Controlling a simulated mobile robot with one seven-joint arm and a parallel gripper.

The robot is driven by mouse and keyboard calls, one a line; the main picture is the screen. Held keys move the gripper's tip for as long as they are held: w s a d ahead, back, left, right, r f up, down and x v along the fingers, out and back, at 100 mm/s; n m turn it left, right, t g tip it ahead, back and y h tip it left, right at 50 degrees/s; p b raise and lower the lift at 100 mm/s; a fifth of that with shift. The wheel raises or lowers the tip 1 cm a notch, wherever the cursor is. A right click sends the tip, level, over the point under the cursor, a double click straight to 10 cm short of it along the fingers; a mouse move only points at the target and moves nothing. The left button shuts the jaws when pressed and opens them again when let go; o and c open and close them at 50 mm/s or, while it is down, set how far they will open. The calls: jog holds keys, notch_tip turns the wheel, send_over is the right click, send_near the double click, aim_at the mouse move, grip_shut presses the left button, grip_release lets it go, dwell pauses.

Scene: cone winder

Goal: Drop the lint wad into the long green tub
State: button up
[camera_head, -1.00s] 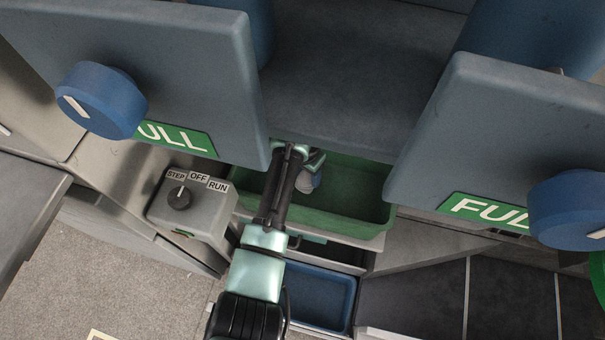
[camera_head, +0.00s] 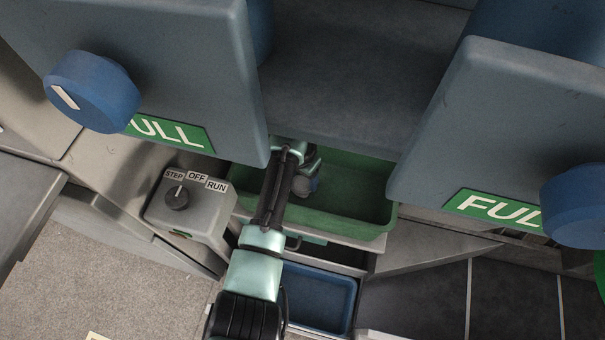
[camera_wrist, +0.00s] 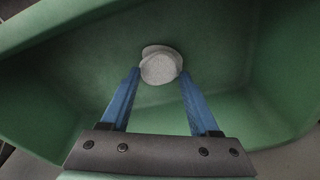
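The lint wad (camera_wrist: 161,67) is a small, rounded, grey-white lump between the tips of my two blue fingers in the wrist view. My gripper (camera_wrist: 160,72) is shut on it, with a fingertip against each side. The long green tub (camera_wrist: 225,28) fills the wrist view around and beyond the wad. In the head view the tub (camera_head: 345,217) sits under the grey machine body, and my arm reaches over its left part. The gap between wad and tub floor is hard to judge.
A blue tray (camera_head: 318,298) lies below the tub. A control box (camera_head: 190,212) with a STEP/OFF/RUN knob stands left of it. Large grey panels with blue knobs (camera_head: 92,92) and FULL labels hang on both sides, leaving a limited gap for my arm.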

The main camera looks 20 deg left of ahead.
aim_at(300, 185)
jog(key=shift+o, duration=1.2)
notch_tip(300, 185, up, 9)
jog(key=p, duration=0.3)
jog(key=shift+s+a+f, duration=0.15)
jog(key=shift+s, duration=0.25)
